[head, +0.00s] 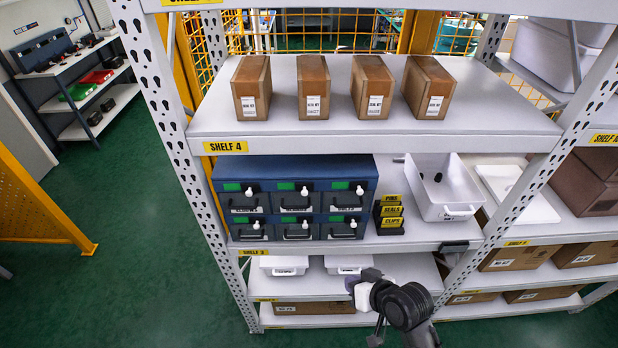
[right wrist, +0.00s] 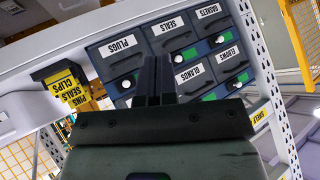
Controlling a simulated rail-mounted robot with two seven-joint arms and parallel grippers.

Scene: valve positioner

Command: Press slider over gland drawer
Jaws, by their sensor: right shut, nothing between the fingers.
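The blue drawer cabinet (head: 290,168) stands on the middle shelf with two rows of labelled drawers. The glands drawer (right wrist: 195,74) is readable in the right wrist view, where the cabinet appears upside down. A green slider strip (right wrist: 208,97) lies along that drawer's top edge; in the head view, the slider over the upper middle drawer shows a white knob (head: 304,191). My right gripper (head: 354,284) is low in front of the shelves, below the cabinet. Its shut, empty fingers (right wrist: 155,70) hide part of the cabinet in the wrist view. My left gripper is out of view.
A yellow label stand (head: 391,214) and a white bin (head: 440,192) stand right of the cabinet. Shelf 4 (head: 390,135) with brown boxes overhangs it. White trays (head: 284,265) sit on the shelf below. A perforated post (head: 185,150) stands at left. The floor in front is open.

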